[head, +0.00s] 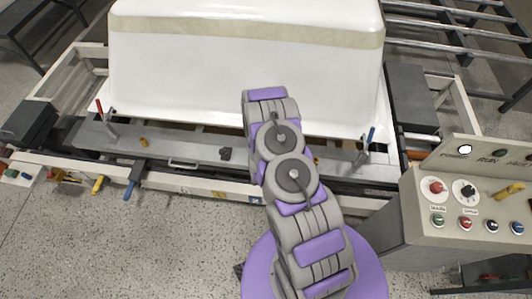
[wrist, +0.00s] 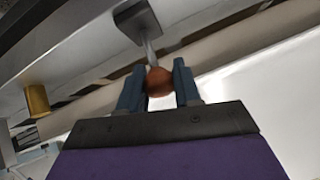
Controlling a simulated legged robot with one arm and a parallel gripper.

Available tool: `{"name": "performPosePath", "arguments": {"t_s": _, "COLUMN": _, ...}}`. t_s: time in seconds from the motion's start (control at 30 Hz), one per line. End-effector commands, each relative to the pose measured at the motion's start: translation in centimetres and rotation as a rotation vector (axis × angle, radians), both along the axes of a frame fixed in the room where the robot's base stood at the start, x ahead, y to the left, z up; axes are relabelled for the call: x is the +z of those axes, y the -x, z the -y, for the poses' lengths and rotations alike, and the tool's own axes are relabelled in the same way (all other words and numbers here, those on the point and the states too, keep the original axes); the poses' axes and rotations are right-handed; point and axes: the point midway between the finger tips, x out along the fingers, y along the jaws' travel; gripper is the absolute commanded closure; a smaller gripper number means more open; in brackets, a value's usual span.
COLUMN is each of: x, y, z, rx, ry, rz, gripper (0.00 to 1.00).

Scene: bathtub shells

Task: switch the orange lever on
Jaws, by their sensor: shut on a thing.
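The orange lever (wrist: 159,83) shows in the wrist view as a dull orange-brown round knob on a thin metal stem. The stem comes out of a grey block (wrist: 137,20) above it. My gripper (wrist: 159,70) has its two dark blue fingers on either side of the knob and is shut on it. In the head view my own arm reaches over the machine's front rail, and its end and the held knob are hidden there.
A white tub shell (head: 240,75) stands on the machine behind the rail. A red-handled lever (head: 99,106) and a blue-handled lever (head: 371,134) stand at its sides. A control panel (head: 470,190) with buttons is at right. Speckled floor in front is clear.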

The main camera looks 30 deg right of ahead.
Motion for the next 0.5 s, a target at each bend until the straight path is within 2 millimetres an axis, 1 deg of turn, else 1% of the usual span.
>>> {"name": "performPosePath", "arguments": {"t_s": 0.03, "x": -0.34, "y": 0.34, "z": -0.19, "rx": 0.001, "ry": 0.007, "rz": 0.005, "gripper": 1.0}}
{"name": "performPosePath", "arguments": {"t_s": 0.5, "x": -0.44, "y": 0.47, "z": -0.31, "rx": 0.0, "ry": 0.044, "rz": 0.065, "gripper": 1.0}}
